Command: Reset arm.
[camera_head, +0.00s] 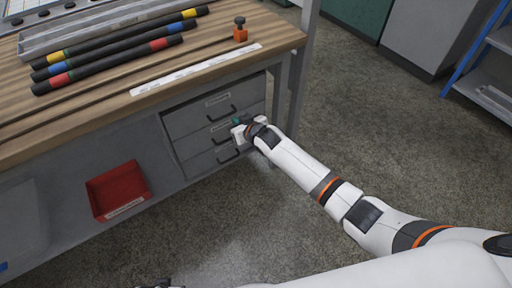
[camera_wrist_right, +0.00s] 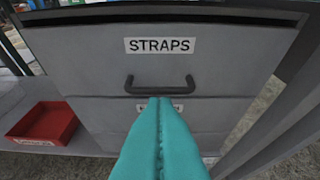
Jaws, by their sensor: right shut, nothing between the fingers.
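My right gripper (camera_head: 238,122) reaches in front of the grey drawer unit (camera_head: 188,122) under the workbench. In the right wrist view its teal fingers (camera_wrist_right: 160,102) are together with nothing between them. The fingertips overlap the lower edge of the dark handle (camera_wrist_right: 160,86) on the drawer labelled STRAPS (camera_wrist_right: 80,62); I cannot tell whether they touch it. The drawers look shut. The fingers partly cover the label of the drawer below. My left gripper cannot be made out; only a small dark part shows at the bottom edge of the head view.
A red bin (camera_head: 117,190) stands on the lower shelf. The floor (camera_head: 390,135) to the right is clear.

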